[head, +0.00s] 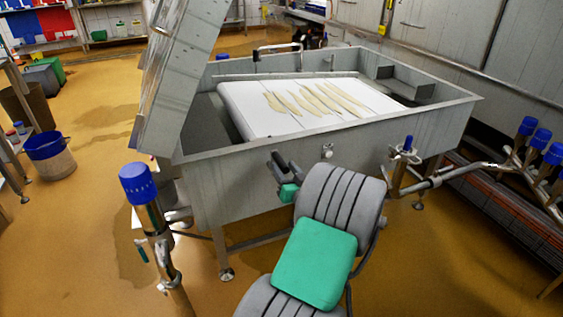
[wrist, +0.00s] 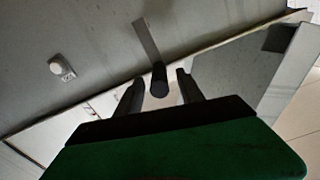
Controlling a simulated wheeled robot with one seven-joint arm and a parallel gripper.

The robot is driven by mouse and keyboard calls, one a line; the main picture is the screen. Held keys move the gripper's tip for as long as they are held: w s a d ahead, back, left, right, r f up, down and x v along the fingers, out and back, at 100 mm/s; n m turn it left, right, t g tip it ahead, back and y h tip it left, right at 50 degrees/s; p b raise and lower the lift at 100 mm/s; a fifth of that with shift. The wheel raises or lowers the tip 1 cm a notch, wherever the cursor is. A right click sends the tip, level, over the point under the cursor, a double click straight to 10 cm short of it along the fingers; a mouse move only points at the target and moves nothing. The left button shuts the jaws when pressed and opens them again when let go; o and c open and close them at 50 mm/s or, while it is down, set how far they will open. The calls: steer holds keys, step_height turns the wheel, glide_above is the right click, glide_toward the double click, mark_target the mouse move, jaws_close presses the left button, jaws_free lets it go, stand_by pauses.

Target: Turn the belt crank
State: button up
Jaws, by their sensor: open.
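The belt crank (wrist: 147,40) shows in the wrist view as a flat grey bar on the vat's steel wall, with a dark round handle (wrist: 158,80) at its lower end. My gripper (wrist: 160,85) is open, with one dark finger on each side of the handle. I cannot tell whether either finger touches it. In the head view my gripper (head: 281,165) is at the vat's near wall, and the crank cannot be told apart from the fingers there. The white belt (head: 250,107) lies inside the vat with several pale strips (head: 315,100) on it.
The steel vat (head: 240,190) stands on legs. A white knob (head: 327,152) sits on its wall right of my gripper. Blue-capped pipe valves stand left (head: 138,185) and right (head: 407,144). A blue bucket (head: 50,158) is far left. The floor at left is mostly open.

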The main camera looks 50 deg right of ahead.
mark_target(279, 160)
steer(key=x, duration=0.5)
steer(key=shift+c, duration=0.3)
jaws_close()
stand_by(1.0)
